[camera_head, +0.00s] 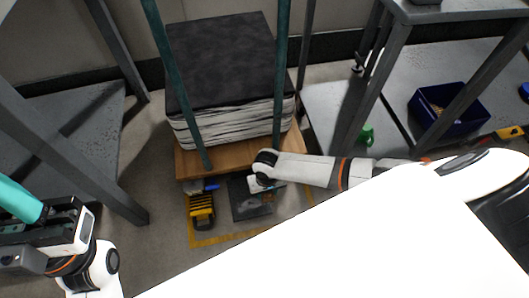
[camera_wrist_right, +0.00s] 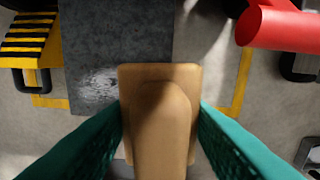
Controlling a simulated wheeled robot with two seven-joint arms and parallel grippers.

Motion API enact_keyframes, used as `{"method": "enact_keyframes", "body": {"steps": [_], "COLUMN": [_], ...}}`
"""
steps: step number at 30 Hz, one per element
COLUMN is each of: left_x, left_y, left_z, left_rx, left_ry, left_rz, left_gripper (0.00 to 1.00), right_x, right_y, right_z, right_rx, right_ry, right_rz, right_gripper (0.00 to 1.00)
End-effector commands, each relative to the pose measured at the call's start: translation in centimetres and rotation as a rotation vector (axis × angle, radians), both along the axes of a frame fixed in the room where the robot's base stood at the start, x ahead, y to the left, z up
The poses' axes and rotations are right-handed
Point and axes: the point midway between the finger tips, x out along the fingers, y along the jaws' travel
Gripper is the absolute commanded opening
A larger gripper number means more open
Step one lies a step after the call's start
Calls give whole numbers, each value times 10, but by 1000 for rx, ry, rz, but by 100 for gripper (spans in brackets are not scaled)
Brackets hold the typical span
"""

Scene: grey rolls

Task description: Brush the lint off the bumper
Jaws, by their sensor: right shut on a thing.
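The bumper seems to be the dark grey slab (camera_head: 247,205) lying flat on the floor in front of the wooden pallet. It also shows in the right wrist view (camera_wrist_right: 115,35), with a whitish patch of lint (camera_wrist_right: 97,86) on its surface. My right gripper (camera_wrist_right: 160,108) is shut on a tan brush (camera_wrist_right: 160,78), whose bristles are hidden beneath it. The brush appears over the slab's right edge, to the right of the lint; I cannot tell whether it touches. My left gripper (camera_head: 18,202) is at the far left, away from the slab; its finger opening is unclear.
A yellow-and-black striped thing (camera_head: 201,210) stands left of the slab. Behind is a tall dark stack (camera_head: 222,60) on a wooden pallet (camera_head: 190,163), with teal posts in front. A red cylinder (camera_wrist_right: 285,30) is near at right. A blue bin (camera_head: 447,112) sits far right.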

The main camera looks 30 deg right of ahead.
Motion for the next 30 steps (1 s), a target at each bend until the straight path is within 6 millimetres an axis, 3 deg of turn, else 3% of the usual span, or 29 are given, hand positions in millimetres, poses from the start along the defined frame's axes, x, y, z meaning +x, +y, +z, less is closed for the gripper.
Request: {"method": "enact_keyframes", "body": {"steps": [1, 7, 23, 26, 29, 30], "left_x": [-2, -5, -7, -7, -7, -7], "left_y": [0, 1, 1, 1, 1, 1], "left_z": [3, 13, 11, 11, 11, 11], "left_rx": [-1, -5, -6, -6, -6, -6], "left_ry": [24, 47, 58, 58, 58, 58], "left_rz": [-1, -3, -4, -4, -4, -4], "left_gripper": [36, 36, 36, 36, 36, 36], "right_x": [0, 0, 5, 19, 44, 55], "right_y": [-2, -8, -10, -6, -1, 2], "right_z": [11, 27, 34, 52, 89, 110], "right_rx": [0, -1, 1, 2, 1, 2], "right_ry": [0, 1, -2, -7, -14, -16], "right_rz": [-2, -1, -2, -5, -9, -7], "right_gripper": [23, 23, 23, 23, 23, 23]}}
